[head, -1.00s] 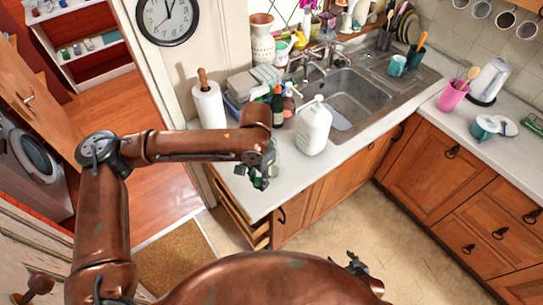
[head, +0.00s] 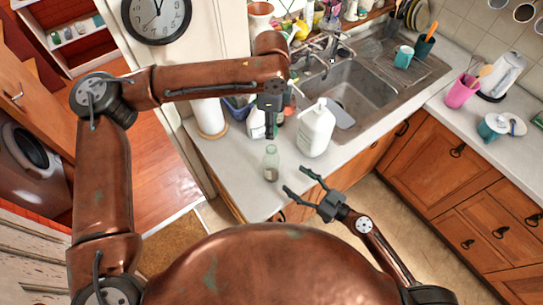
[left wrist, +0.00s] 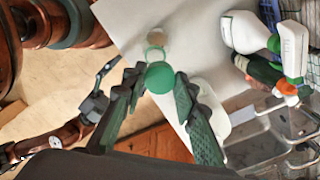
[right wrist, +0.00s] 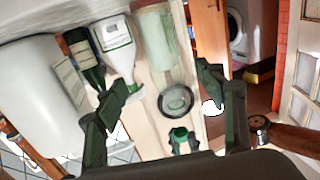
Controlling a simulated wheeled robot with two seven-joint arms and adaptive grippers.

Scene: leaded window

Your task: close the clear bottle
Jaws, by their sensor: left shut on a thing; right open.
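The clear bottle (head: 270,163) stands upright and uncapped near the counter's front left edge; it also shows in the left wrist view (left wrist: 155,40) and right wrist view (right wrist: 163,50). My left gripper (head: 270,133) is above and slightly behind it in the head view. The left gripper is shut on a round green cap (left wrist: 159,77), held apart from the bottle's mouth in the left wrist view. The cap appears beyond the mouth in the right wrist view (right wrist: 181,137). My right gripper (head: 296,182) is open and empty, its fingers pointing toward the bottle.
A white pump bottle (head: 316,130) stands right of the clear bottle. A white bottle (left wrist: 243,32) and a dark green bottle (left wrist: 262,70) stand behind. The sink (head: 352,85) lies at the back. Bare counter (head: 235,175) surrounds the clear bottle's left and front.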

